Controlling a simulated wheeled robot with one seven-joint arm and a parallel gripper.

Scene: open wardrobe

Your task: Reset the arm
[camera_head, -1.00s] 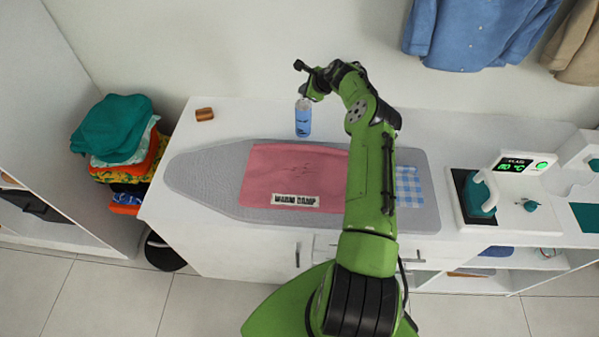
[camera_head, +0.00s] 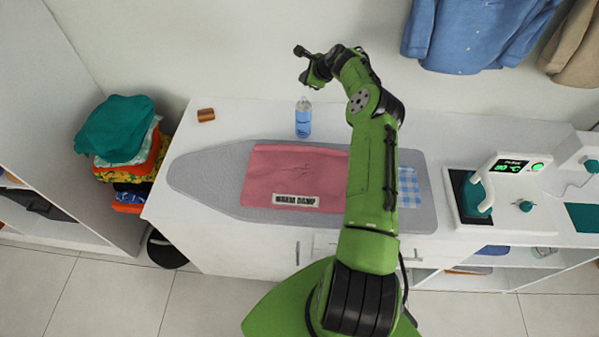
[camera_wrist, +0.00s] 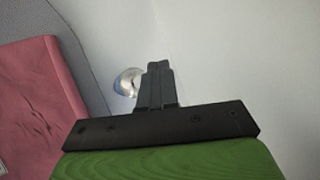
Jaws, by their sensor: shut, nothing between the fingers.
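My green arm reaches up over the ironing board (camera_head: 205,180). In the head view my gripper (camera_head: 306,84) is small and dark, just above the blue spray bottle (camera_head: 303,120) and apart from it. In the wrist view the fingers of my gripper (camera_wrist: 158,66) are together with nothing between them. The bottle (camera_wrist: 127,82) shows there just left of the fingertips, partly hidden behind them. It stands upright on the white counter behind the board.
A pink cloth (camera_head: 285,180) with a "WARM DAMP" label and a blue checked cloth (camera_head: 408,187) lie on the board. An iron (camera_head: 478,195) sits in its station at right. Folded clothes (camera_head: 120,130) are stacked at left. Shirts (camera_head: 470,30) hang above.

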